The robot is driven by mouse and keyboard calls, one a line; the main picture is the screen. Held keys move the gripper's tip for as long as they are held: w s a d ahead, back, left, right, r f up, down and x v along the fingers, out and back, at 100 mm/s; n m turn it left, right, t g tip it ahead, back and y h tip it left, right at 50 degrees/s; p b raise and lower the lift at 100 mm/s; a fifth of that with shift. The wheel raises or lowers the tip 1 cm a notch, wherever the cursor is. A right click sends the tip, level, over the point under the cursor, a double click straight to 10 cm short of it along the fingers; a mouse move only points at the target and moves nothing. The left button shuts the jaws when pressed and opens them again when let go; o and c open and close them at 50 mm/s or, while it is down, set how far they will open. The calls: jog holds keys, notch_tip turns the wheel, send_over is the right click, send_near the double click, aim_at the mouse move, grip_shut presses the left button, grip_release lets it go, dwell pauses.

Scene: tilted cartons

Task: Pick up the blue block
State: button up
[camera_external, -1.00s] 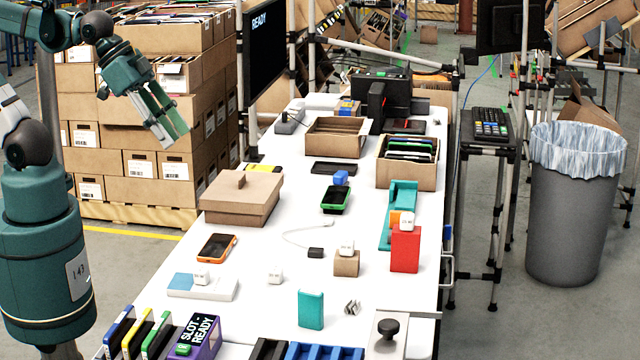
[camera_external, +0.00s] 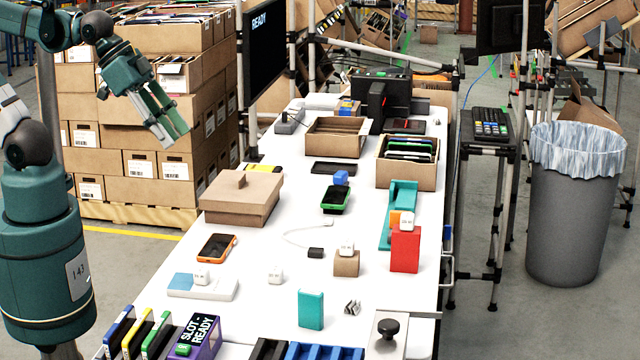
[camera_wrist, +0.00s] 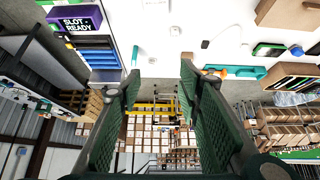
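The blue block (camera_external: 341,178) is small and sits on the white table, just behind a black and green handheld device (camera_external: 336,199). In the wrist view a small blue thing (camera_wrist: 297,50), likely this block, shows at the right edge beside a green-edged device. My gripper (camera_external: 176,136) is raised to the left of the table, well away from the block. In the wrist view my gripper (camera_wrist: 161,72) has its two green fingers wide apart with nothing between them.
A closed cardboard box (camera_external: 240,196) stands left of the block. Open cartons (camera_external: 337,137) and (camera_external: 407,162) stand behind it and to its right. A teal holder (camera_external: 403,195) and a red box (camera_external: 405,250) are to the right. Some bare table surrounds the block.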

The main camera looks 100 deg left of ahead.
jog(key=shift+o, duration=1)
jog(key=w+a+r+n+g+y, duration=0.15)
jog(key=w+a+n, duration=0.25)
jog(key=w+a, duration=0.85)
jog(key=n+g+y+b, duration=0.25)
jog(key=n+g, duration=0.25)
jog(key=n, duration=0.6)
send_over(340, 180)
jog(key=s, duration=0.1)
notch_tip(340, 180, down, 29)
jog(key=shift+r, duration=0.1)
